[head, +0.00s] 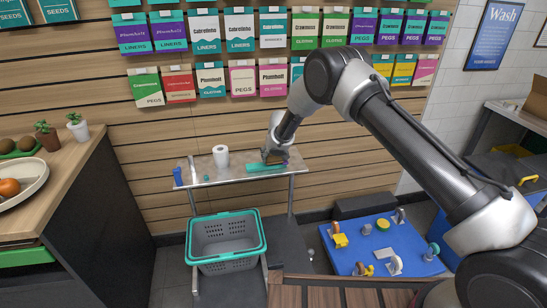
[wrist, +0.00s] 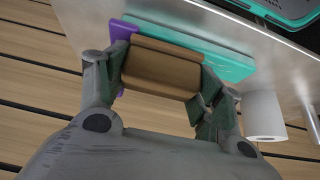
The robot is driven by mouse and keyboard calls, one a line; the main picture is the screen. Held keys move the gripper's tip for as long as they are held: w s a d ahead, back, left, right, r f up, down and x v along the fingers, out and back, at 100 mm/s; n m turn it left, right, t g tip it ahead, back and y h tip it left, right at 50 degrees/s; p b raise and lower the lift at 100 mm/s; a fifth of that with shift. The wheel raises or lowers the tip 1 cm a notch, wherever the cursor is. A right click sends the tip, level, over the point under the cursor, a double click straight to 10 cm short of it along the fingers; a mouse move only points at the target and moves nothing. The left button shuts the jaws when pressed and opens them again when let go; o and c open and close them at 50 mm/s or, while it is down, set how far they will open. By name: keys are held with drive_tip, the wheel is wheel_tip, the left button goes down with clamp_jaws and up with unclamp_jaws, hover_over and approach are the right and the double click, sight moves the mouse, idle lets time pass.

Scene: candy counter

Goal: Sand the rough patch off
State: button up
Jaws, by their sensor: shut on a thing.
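A teal board (head: 266,168) lies on the narrow shelf (head: 225,177) against the slatted wall. It also shows in the wrist view (wrist: 228,64), with a purple part (wrist: 122,30) at its left end. My gripper (head: 274,156) is above the board, with its fingers shut on the two ends of a brown block (wrist: 160,70). In the wrist view the block overlaps the board; I cannot tell whether they touch. I cannot make out a rough patch; the block and fingers hide part of the board.
A white paper roll (head: 221,157) and a blue cup (head: 177,177) stand on the shelf left of the board. A teal-rimmed grey basket (head: 226,240) is below. A blue surface (head: 375,245) with several small tools is lower right. Packets hang on the wall above.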

drive_tip(key=shift+w, duration=0.5)
drive_tip(key=shift+s, duration=0.1)
drive_tip(key=shift+s+a, duration=0.25)
drive_tip(key=shift+s, duration=0.45)
drive_tip(key=shift+s+d+f, duration=0.15)
drive_tip(key=shift+s+f, duration=0.05)
drive_tip(key=shift+s, duration=0.45)
drive_tip(key=shift+w+f, duration=0.1)
drive_tip(key=shift+w, duration=0.5)
drive_tip(key=shift+w+r, duration=0.2)
drive_tip(key=shift+w, duration=0.65)
drive_tip(key=shift+d+r, duration=0.1)
